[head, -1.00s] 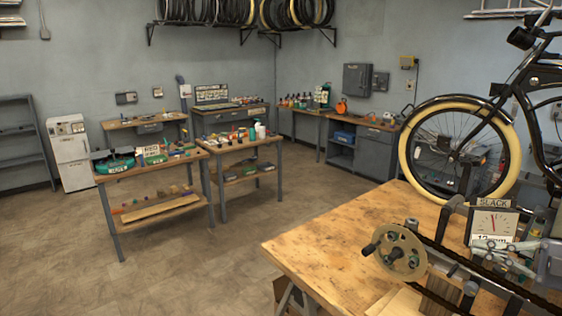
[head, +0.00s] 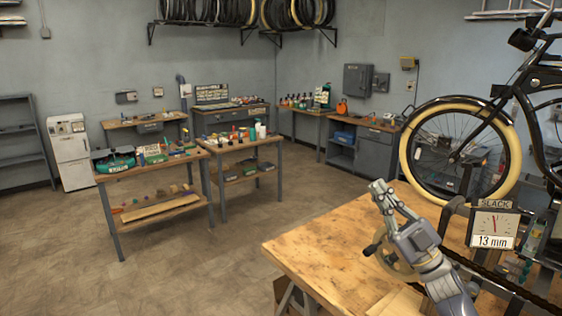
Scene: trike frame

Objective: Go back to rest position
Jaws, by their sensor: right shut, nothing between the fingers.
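My right gripper (head: 379,188) is over the wooden workbench at the lower right of the head view. Its fingers are together with nothing between them and point up and to the left. It covers most of the round wooden-looking disc (head: 382,262) with dark handles on the trike frame rig. The chain (head: 505,284) runs from behind the arm to the lower right. A slack gauge (head: 494,228) reads 13 mm, with its needle near upright. My left gripper is not in view.
The workbench (head: 318,238) has a bare left part. A bicycle with a cream tyre (head: 408,160) stands behind it. Two work tables with tools stand further back, one table edge (head: 150,171) at the left. The floor (head: 200,275) between is clear.

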